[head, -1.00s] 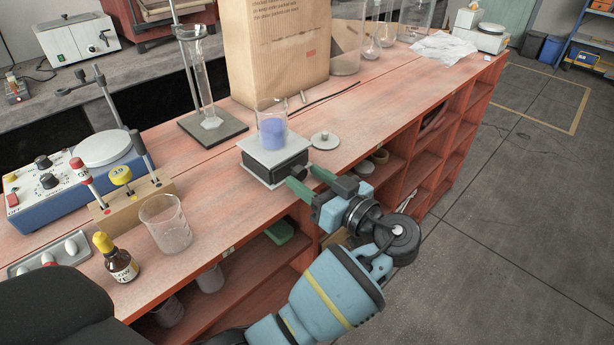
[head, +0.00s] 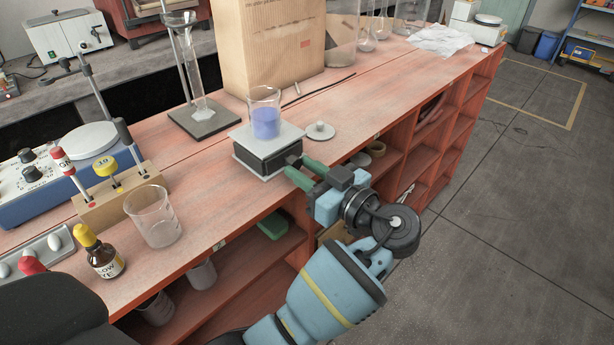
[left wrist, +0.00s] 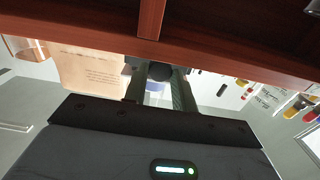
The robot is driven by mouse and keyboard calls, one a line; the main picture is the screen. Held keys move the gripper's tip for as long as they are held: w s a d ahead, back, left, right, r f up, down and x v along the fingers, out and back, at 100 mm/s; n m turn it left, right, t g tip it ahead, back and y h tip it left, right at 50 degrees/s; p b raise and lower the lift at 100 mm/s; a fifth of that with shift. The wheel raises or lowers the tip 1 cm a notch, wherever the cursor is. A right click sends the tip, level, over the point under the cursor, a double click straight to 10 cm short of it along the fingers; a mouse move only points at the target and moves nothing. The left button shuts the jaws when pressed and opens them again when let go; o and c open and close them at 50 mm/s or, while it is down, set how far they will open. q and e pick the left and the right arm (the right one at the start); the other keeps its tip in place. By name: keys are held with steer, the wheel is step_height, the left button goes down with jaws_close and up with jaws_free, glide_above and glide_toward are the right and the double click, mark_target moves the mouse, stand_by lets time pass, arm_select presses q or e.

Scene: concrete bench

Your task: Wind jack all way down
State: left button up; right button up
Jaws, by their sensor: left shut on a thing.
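The lab jack (head: 262,158), a dark low body between pale plates, stands at the front edge of the red bench. A beaker (head: 265,118) with blue liquid stands upright on its top plate. My left gripper (head: 294,168) reaches in from the bench's front side, its green fingers shut at the jack's near right side. In the left wrist view the fingers (left wrist: 160,85) close around a dark knob (left wrist: 146,71), partly hidden. The knob is hidden by the fingers in the head view. My right gripper is not in view.
A round metal lid-like piece (head: 320,131) lies right of the jack. A stand with a glass cylinder (head: 198,95) and a paper bag (head: 265,45) stand behind. An empty beaker (head: 153,216) and dropper bottle (head: 101,253) stand front left.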

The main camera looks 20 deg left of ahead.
arm_select(q)
steer(key=n+b, duration=0.3)
steer(key=b, duration=0.2)
steer(key=shift+f+b, duration=0.2)
steer(key=shift+b, duration=0.1)
steer(key=shift+r+n+b, duration=0.15)
steer(key=shift+n+b, duration=0.25)
steer(key=shift+n, duration=0.2)
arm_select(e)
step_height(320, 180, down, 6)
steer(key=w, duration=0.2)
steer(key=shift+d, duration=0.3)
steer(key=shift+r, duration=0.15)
arm_select(q)
steer(key=o, duration=1)
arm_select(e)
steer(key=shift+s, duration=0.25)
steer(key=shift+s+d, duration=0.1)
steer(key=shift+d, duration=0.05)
